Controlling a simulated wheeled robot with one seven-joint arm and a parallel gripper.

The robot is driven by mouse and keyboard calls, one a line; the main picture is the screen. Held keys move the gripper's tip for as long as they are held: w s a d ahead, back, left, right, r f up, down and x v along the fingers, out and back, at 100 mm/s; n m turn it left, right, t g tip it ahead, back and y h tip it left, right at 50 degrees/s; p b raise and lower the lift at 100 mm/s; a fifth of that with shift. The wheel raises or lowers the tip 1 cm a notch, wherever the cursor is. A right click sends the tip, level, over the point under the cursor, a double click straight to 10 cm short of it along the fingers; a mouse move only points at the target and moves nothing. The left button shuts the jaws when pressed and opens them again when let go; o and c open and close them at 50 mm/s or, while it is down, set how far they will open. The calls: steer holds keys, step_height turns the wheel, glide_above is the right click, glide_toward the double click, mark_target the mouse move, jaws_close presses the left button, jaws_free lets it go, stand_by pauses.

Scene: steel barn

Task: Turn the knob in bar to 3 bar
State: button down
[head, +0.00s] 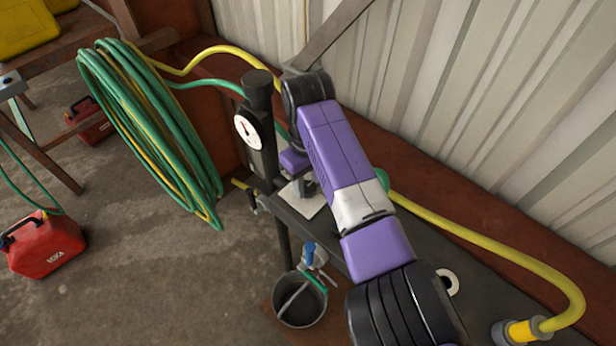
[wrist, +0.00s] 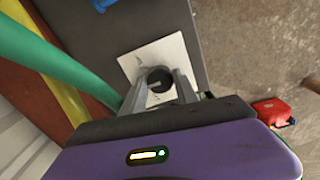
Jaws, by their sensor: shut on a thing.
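The dark round knob (wrist: 158,78) sits on a square white plate (wrist: 170,50) in the wrist view. My gripper (wrist: 160,82) has one finger on each side of the knob and is shut on it. Scale marks on the plate are too small to read, so the knob's setting cannot be told. In the head view the white plate (head: 307,206) lies on the dark bench, and my gripper (head: 303,187) is over it. My arm and gripper hide the knob there. A round white gauge (head: 247,132) with a dark needle stands just left of my gripper; its figures are unreadable.
A dark post (head: 258,92) carries the gauge close beside my arm. A yellow hose (head: 500,240) runs along the bench (head: 335,240) on the right. A coiled green hose (head: 150,130) hangs at left. A bucket (head: 300,305) is below, and a corrugated wall (head: 470,100) stands behind.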

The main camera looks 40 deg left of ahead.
mark_target(307, 187)
steer(key=m+p, duration=0.2)
steer(key=m, duration=0.4)
steer(key=shift+r+m, duration=0.15)
steer(key=shift+m, duration=0.15)
steer(key=m+p, duration=0.1)
steer(key=m, duration=0.3)
steer(key=shift+m, duration=0.4)
steer(key=c, duration=0.9)
jaws_free()
steer(key=shift+c, duration=0.2)
steer(key=shift+r+b, duration=0.65)
steer(key=shift+r, duration=3.2)
steer(key=shift+s+f, duration=0.1)
